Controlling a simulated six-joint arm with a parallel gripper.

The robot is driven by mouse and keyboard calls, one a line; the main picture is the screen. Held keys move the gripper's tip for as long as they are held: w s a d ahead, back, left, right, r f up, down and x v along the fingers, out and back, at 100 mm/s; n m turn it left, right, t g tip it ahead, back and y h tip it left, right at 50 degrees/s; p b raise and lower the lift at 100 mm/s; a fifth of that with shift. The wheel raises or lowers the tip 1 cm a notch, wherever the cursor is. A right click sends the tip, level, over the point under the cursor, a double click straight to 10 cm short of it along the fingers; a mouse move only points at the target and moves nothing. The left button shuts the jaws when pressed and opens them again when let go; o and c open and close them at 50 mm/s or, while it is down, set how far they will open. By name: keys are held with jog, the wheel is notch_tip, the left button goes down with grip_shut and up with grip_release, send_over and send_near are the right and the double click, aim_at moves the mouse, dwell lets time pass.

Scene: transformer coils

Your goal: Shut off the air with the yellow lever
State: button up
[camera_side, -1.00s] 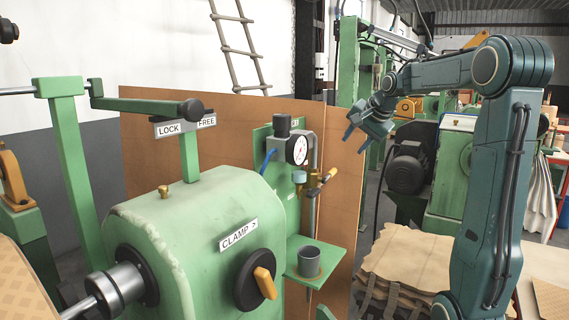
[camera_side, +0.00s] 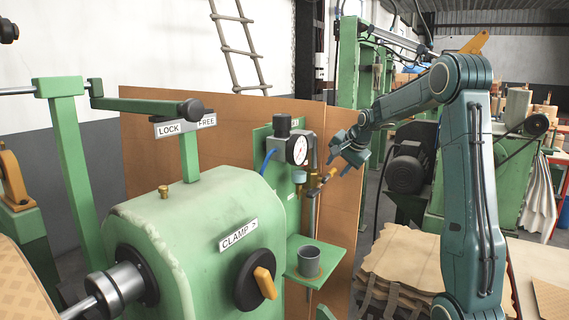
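The yellow lever (camera_side: 328,175) sits on the air line below the round pressure gauge (camera_side: 299,151), on the green panel. It slants up to the right, as far as I can see. My gripper (camera_side: 338,164) is just right of and above the lever's outer end. Its fingers are spread open and point down to the left. Nothing shows between them. I cannot tell from this side view whether a finger touches the lever.
A green shelf with a grey cup (camera_side: 308,261) is below the lever. The green clamp machine (camera_side: 190,230) with its black-and-yellow knob (camera_side: 262,282) stands at left. A brown board (camera_side: 345,210) stands behind. Stacked tan sheets (camera_side: 405,260) lie at lower right.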

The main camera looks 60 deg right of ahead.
jog(key=shift+x, duration=0.8)
grip_shut()
jog(key=shift+f, duration=0.1)
jog(key=shift+d+f+y, duration=0.1)
jog(key=shift+f+y, duration=0.15)
jog(key=shift+y, duration=0.45)
grip_release()
